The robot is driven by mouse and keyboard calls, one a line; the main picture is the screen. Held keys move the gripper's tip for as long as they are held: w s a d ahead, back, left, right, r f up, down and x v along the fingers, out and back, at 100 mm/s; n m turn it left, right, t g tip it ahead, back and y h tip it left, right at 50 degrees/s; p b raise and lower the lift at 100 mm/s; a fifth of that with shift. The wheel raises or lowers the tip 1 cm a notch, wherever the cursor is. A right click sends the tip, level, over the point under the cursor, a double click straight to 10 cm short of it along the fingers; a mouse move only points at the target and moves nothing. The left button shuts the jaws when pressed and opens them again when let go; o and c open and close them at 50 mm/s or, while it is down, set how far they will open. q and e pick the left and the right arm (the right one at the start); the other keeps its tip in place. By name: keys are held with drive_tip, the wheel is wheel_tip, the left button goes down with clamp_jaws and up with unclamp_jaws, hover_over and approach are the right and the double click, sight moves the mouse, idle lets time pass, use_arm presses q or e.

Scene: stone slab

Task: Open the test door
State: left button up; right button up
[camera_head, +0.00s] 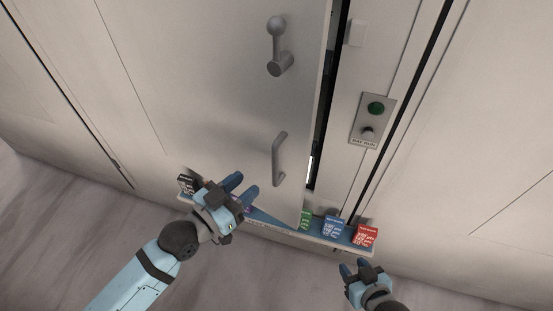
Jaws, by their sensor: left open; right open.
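The test door (210,75) is a pale panel. Its right edge stands apart from the frame, with a dark gap (326,110) showing, so it is slightly ajar. A grey knobbed lever (278,45) is high on the door and a grey bar handle (279,158) is lower down. My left gripper (244,188) is open and empty, in front of the door's lower part, below and left of the bar handle. My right gripper (357,268) is open and empty at the bottom, below the red box. Neither gripper appears to touch the door.
A narrow ledge (285,231) runs along the door's foot. It carries a green box (306,219), a blue box (335,229), a red box (365,237) and a black box (186,184). A control panel (372,121) with a green button is right of the gap. Floor (60,230) is clear at left.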

sight(273, 162)
use_arm(q)
drive_tip(key=p+x, duration=0.1)
drive_tip(key=x, duration=0.9)
drive_tip(key=shift+w, duration=0.1)
clamp_jaws()
